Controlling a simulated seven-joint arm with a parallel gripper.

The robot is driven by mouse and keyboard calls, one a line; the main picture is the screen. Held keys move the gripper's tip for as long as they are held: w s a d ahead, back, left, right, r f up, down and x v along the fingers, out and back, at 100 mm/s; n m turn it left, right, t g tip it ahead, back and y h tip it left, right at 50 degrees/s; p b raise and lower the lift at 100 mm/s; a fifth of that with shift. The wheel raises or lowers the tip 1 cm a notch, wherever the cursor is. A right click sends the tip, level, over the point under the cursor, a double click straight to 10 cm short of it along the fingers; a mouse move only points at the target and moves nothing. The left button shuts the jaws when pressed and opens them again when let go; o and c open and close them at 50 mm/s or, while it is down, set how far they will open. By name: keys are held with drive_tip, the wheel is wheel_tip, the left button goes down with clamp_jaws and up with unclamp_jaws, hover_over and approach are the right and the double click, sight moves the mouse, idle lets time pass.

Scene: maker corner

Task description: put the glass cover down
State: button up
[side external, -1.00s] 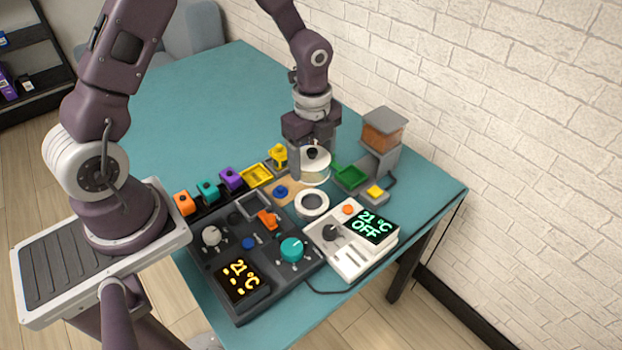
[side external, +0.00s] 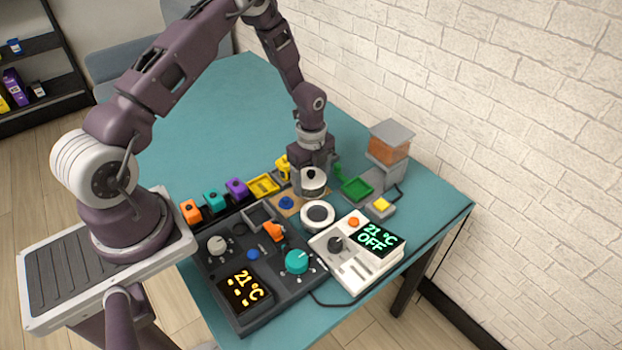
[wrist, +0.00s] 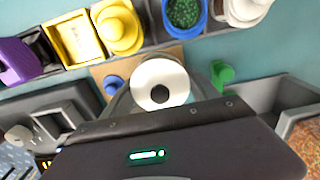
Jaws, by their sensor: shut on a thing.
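The glass cover (side external: 313,183) is a clear cover with a pale disc top and a black knob. In the wrist view the cover's pale top and black knob (wrist: 160,74) show at the middle, just beyond the dark gripper body. I cannot tell whether the cover's lower rim touches the surface beneath.
A dark control panel (side external: 222,265) and a white control box (side external: 345,272) stand in front. Yellow, purple, teal and orange holders line the left. The table's far left (side external: 215,120) is clear.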

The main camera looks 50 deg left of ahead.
sight(311, 172)
drive_tip(key=shift+f, duration=0.1)
drive_tip(key=o, duration=1.4)
drive_tip(key=shift+c, duration=0.2)
wheel_tip(311, 172, up, 13)
drive_tip(key=shift+f, duration=0.1)
drive_tip(key=s+d+r+n+t, duration=0.1)
drive_tip(key=s+d+r+n, duration=0.15)
drive_tip(key=r, duration=0.35)
drive_tip(key=s+d+r+n+t+y, duration=0.1)
drive_tip(key=s+r+n, duration=0.25)
drive_tip(key=r, duration=0.25)
drive_tip(key=s+d+r+n+t, duration=0.1)
drive_tip(key=s+d+r+n, duration=0.1)
drive_tip(key=s+r, duration=0.3)
drive_tip(key=s+d+r+n+t, duration=0.1)
drive_tip(key=s+d+r+n, duration=0.1)
drive_tip(key=s+n, duration=0.3)
drive_tip(key=s+d+r+n+t+h, duration=0.1)
drive_tip(key=s+d+r+n, duration=0.2)
drive_tip(key=s, duration=0.6)
drive_tip(key=shift+s+r+n+t, duration=0.25)
drive_tip(key=shift+r+n, duration=0.3)
drive_tip(key=shift+n, duration=0.45)
